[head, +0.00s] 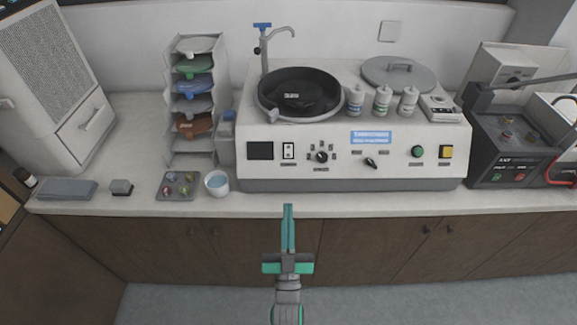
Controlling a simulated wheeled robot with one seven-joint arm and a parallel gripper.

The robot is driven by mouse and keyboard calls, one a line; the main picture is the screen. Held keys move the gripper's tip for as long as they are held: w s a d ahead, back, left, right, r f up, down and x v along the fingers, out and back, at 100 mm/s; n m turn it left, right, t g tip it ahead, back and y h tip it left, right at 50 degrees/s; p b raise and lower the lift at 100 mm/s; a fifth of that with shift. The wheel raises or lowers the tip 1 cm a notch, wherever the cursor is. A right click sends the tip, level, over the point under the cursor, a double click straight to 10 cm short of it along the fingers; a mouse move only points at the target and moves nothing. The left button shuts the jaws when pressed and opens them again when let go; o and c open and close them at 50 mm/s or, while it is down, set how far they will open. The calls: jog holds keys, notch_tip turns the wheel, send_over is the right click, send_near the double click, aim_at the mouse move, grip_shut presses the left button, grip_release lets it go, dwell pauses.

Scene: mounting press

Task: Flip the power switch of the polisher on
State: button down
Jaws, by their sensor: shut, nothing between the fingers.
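The polisher (225,170) is a wide white machine with a dark base on the counter, a black bowl and a tap on top. Its front panel carries a small white-framed rocker switch (288,151), which looks like the power switch. The switch's position and label are too small to read. My gripper (288,207) is in the lower middle of the head view, its teal fingers together and empty. In the picture its tips appear below the switch, near the counter's front edge, and apart from the panel.
The panel also has a dark display (259,150), a rotary knob (321,157), a smaller knob (370,163), a green button (417,151) and a yellow button (446,151). A white cup (216,185) and a grey sample tray (179,186) stand left of the polisher's front.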

aim_at(288, 166)
jog(key=shift+w+d+r+t, duration=0.1)
jog(key=shift+w+r+t, duration=0.2)
jog(key=shift+w+r, duration=0.75)
jog(key=shift+w+f, duration=0.1)
jog(key=w+r, duration=0.2)
jog(key=w, duration=0.9)
jog(key=shift+w+r, duration=0.15)
jog(key=shift+r, duration=0.15)
